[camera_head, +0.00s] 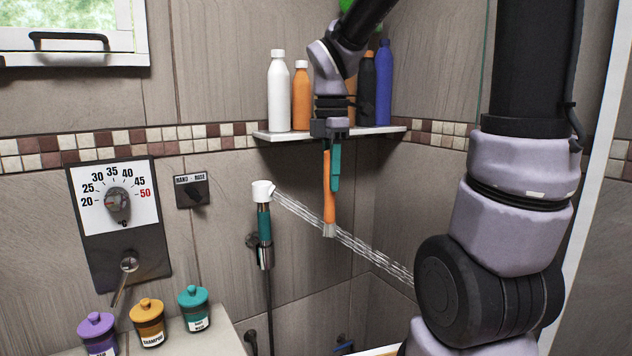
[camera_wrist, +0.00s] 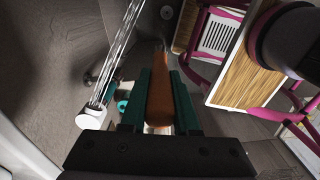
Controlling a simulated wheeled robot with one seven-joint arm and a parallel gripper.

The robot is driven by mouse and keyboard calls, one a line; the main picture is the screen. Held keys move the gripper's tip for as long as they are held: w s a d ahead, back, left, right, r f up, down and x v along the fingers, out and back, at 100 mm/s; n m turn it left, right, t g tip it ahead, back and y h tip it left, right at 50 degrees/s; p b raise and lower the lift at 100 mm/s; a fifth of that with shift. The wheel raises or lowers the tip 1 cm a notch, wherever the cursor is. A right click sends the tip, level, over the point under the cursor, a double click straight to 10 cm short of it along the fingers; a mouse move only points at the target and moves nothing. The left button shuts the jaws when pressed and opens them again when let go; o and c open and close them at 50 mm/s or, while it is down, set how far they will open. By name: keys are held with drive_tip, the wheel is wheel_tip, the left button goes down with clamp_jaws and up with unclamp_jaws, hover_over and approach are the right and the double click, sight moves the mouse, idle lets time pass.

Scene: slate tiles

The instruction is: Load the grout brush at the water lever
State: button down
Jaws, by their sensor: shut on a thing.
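The grout brush (camera_head: 328,190) has an orange handle and a pale tip, and it hangs tip down from my gripper (camera_head: 334,160). My gripper's teal fingers are shut on its handle; in the wrist view the brush (camera_wrist: 160,95) lies between the fingers. The brush tip overlaps the water stream (camera_head: 365,248) in the head view; I cannot tell whether it touches. In the wrist view the stream (camera_wrist: 121,50) passes left of the brush. The water lever (camera_head: 121,287) is a metal rod angled downward below the temperature dial (camera_head: 117,200), well left of my gripper.
A white-headed hand shower (camera_head: 264,220) sprays rightward from its wall holder. A shelf (camera_head: 290,135) with several bottles is close behind my wrist. A selector knob (camera_head: 193,192) is on the wall. Purple, amber and teal jars (camera_head: 147,325) stand on a ledge below the lever.

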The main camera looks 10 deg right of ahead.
drive_tip(key=s+r, duration=0.4)
drive_tip(key=s, duration=0.1)
drive_tip(key=shift+d, duration=0.35)
idle(0.3)
idle(0.4)
